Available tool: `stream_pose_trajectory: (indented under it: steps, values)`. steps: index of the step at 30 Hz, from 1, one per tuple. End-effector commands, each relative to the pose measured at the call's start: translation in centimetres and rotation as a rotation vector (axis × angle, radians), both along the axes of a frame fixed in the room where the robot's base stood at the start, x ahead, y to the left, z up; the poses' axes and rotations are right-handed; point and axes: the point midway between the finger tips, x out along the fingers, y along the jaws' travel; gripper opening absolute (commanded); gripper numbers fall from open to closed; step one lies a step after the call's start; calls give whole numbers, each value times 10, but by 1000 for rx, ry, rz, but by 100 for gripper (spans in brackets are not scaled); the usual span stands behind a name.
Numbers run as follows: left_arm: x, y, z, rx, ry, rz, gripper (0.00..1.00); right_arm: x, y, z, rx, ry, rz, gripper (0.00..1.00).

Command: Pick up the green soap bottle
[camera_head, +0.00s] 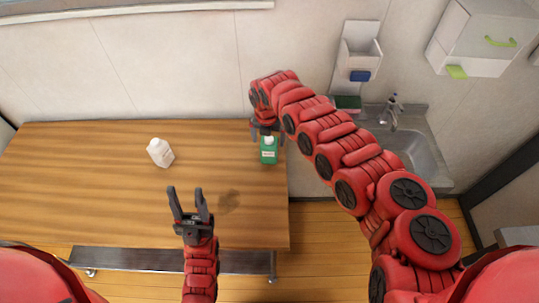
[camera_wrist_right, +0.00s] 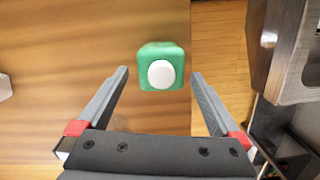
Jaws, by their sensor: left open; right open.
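The green soap bottle (camera_head: 268,152) with a white cap stands upright near the right edge of the wooden table. My right gripper (camera_head: 267,134) is over it, open and pointing down. In the right wrist view the bottle (camera_wrist_right: 161,67) is seen from above, just beyond and between the two open fingertips (camera_wrist_right: 160,75); no contact shows. My left gripper (camera_head: 189,197) is open and empty, over the front part of the table, left of the bottle.
A white bottle (camera_head: 160,152) stands on the table (camera_head: 90,180) to the left. A sink (camera_head: 410,150) with a faucet (camera_head: 390,110) lies right of the table, past a gap. A wall holder (camera_head: 358,55) and a white cabinet (camera_head: 480,35) hang behind. The table's left half is mostly clear.

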Motion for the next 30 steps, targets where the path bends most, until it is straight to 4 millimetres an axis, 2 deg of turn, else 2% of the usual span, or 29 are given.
stream_pose_trajectory:
  steps: [5, 13, 22, 30]
  values:
    - [0, 0, -11, 0, 0, 0, 50, 2, 1, -11, 2, -2, 2, 100]
    - [0, 0, -50, 0, 0, 0, 50, 11, -3, -50, 2, -5, 1, 100]
    - [0, 0, -50, 0, 0, 0, 50, 11, -4, -51, 1, -3, 1, 100]
    - [0, 0, -50, 0, 0, 0, 50, 11, -4, -51, 0, -2, 1, 51]
